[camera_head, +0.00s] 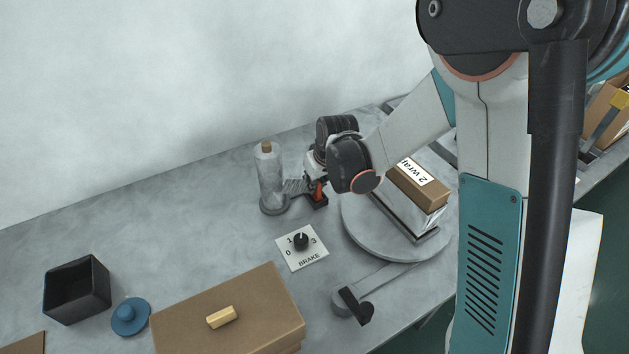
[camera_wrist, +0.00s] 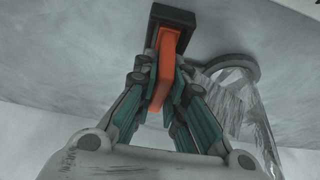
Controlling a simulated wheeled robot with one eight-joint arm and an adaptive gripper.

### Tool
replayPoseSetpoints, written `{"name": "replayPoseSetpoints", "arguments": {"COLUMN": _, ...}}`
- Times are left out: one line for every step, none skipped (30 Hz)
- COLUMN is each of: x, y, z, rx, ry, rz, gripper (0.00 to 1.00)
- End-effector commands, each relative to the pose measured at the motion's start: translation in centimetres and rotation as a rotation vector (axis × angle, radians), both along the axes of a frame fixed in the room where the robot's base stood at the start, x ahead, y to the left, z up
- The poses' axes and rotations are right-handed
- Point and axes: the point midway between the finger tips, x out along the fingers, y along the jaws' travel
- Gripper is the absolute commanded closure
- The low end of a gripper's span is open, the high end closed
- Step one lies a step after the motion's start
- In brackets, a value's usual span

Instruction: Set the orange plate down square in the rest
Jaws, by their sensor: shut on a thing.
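The orange plate (camera_wrist: 165,72) stands between the fingertips of my gripper (camera_wrist: 161,100) in the wrist view. My gripper is shut on it. The far end of the plate meets the dark rest (camera_wrist: 185,15), a black block on the table, and overlaps its opening. Whether the plate is seated or just above cannot be told. In the head view the orange plate (camera_head: 319,190) shows as a small upright piece under my gripper (camera_head: 316,180), over the black rest (camera_head: 317,202). My wrist hides part of it.
A wrapped bottle-like roll (camera_head: 269,178) on a round base stands close left of the rest. A turntable (camera_head: 365,237) with a wrapped box (camera_head: 417,187) is to the right.

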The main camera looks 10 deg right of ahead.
Motion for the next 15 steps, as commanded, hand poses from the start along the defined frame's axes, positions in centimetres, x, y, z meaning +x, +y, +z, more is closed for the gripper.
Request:
{"name": "replayPoseSetpoints", "arguments": {"x": 0.01, "y": 0.00, "z": -0.04, "rx": 0.000, "ry": 0.000, "rz": 0.000, "gripper": 1.00}}
{"name": "replayPoseSetpoints", "arguments": {"x": 0.00, "y": 0.00, "z": -0.07, "rx": 0.000, "ry": 0.000, "rz": 0.000, "gripper": 1.00}}
{"name": "replayPoseSetpoints", "arguments": {"x": 0.00, "y": 0.00, "z": -0.11, "rx": 0.000, "ry": 0.000, "rz": 0.000, "gripper": 1.00}}
{"name": "replayPoseSetpoints", "arguments": {"x": 0.00, "y": 0.00, "z": -0.15, "rx": 0.000, "ry": 0.000, "rz": 0.000, "gripper": 1.00}}
{"name": "replayPoseSetpoints", "arguments": {"x": 0.00, "y": 0.00, "z": -0.19, "rx": 0.000, "ry": 0.000, "rz": 0.000, "gripper": 1.00}}
{"name": "replayPoseSetpoints", "arguments": {"x": 0.00, "y": 0.00, "z": -0.25, "rx": 0.000, "ry": 0.000, "rz": 0.000, "gripper": 1.00}}
{"name": "replayPoseSetpoints", "arguments": {"x": 0.00, "y": 0.00, "z": -0.29, "rx": 0.000, "ry": 0.000, "rz": 0.000, "gripper": 1.00}}
{"name": "replayPoseSetpoints", "arguments": {"x": -0.01, "y": 0.00, "z": -0.33, "rx": 0.000, "ry": 0.000, "rz": 0.000, "gripper": 1.00}}
{"name": "replayPoseSetpoints", "arguments": {"x": 0.00, "y": 0.00, "z": -0.38, "rx": 0.000, "ry": 0.000, "rz": 0.000, "gripper": 1.00}}
{"name": "replayPoseSetpoints", "arguments": {"x": 0.00, "y": 0.00, "z": -0.42, "rx": 0.000, "ry": 0.000, "rz": 0.000, "gripper": 1.00}}
{"name": "replayPoseSetpoints", "arguments": {"x": -0.01, "y": 0.00, "z": -0.46, "rx": 0.000, "ry": 0.000, "rz": 0.000, "gripper": 1.00}}
{"name": "replayPoseSetpoints", "arguments": {"x": -0.01, "y": 0.00, "z": -0.51, "rx": 0.000, "ry": 0.000, "rz": 0.000, "gripper": 1.00}}
{"name": "replayPoseSetpoints", "arguments": {"x": -0.02, "y": -0.01, "z": -0.56, "rx": 0.000, "ry": 0.000, "rz": 0.000, "gripper": 1.00}}
{"name": "replayPoseSetpoints", "arguments": {"x": -0.03, "y": 0.00, "z": -0.59, "rx": 0.000, "ry": 0.001, "rz": 0.000, "gripper": 1.00}}
{"name": "replayPoseSetpoints", "arguments": {"x": -0.03, "y": 0.00, "z": -0.64, "rx": 0.000, "ry": 0.001, "rz": 0.000, "gripper": 1.00}}
